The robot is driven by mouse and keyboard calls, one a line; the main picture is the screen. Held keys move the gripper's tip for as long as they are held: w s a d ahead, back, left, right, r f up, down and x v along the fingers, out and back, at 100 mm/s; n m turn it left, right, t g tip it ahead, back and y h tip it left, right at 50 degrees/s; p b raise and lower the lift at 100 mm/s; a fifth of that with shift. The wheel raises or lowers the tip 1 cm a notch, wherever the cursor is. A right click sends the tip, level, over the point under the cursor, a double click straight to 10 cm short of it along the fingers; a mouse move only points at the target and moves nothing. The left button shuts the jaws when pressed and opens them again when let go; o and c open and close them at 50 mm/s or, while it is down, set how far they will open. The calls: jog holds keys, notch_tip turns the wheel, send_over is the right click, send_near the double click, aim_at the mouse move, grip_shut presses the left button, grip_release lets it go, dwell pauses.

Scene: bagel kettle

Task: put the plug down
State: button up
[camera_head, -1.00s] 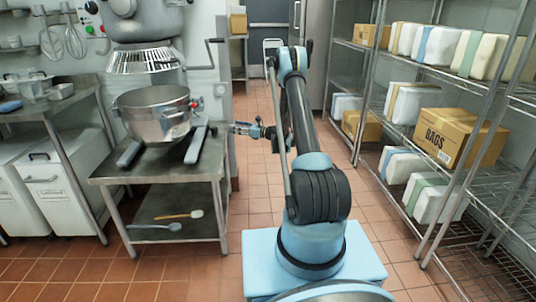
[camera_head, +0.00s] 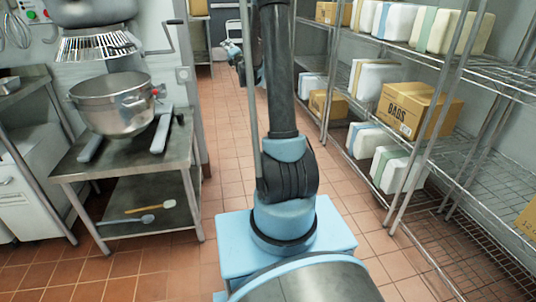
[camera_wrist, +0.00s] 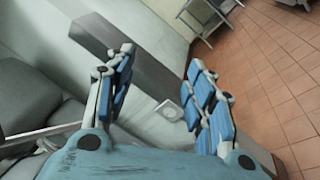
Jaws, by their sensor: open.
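I cannot make out a plug in either view. My gripper (camera_wrist: 165,75) is open, its two blue-padded fingers spread apart with nothing held between them. In the head view, what seems to be its blue end (camera_head: 232,48) shows small at the top, left of my raised arm and partly hidden by it. A white wall plate with a round centre, likely a socket (camera_wrist: 168,110), appears between the fingers in the wrist view, beyond them. A similar plate (camera_head: 182,75) is on the wall right of the mixer in the head view.
A steel table (camera_head: 72,165) with a large metal bowl (camera_head: 115,112) stands at left. Spoons (camera_head: 148,208) lie on its lower shelf. Wire racks (camera_head: 455,170) with boxes (camera_head: 410,112) line the right. Tiled floor (camera_head: 228,125) is open between them.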

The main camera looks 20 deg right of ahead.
jog(key=s+d+f+m+g+h, duration=0.1)
jog(key=s+d+m+g+h, duration=0.3)
jog(key=s+m, duration=0.6)
jog(key=s+d+f+m+g+h, duration=0.1)
jog(key=s+d+m+g+h, duration=0.35)
jog(key=s, duration=0.95)
jog(key=s+a+f+m+g+y, duration=0.1)
jog(key=s+f, duration=0.5)
jog(key=s, duration=0.6)
jog(key=s+a+f+m+g+y, duration=0.2)
jog(key=s+f+m+g, duration=0.2)
jog(key=s, duration=0.9)
jog(key=s+a+f+m+g+y, duration=0.1)
jog(key=s+f+m+g, duration=0.2)
jog(key=s, duration=1)
notch_tip(320, 180, down, 6)
jog(key=shift+a+r+m+y, duration=0.15)
jog(key=shift+a+m+y, duration=0.2)
jog(key=shift+m, duration=0.9)
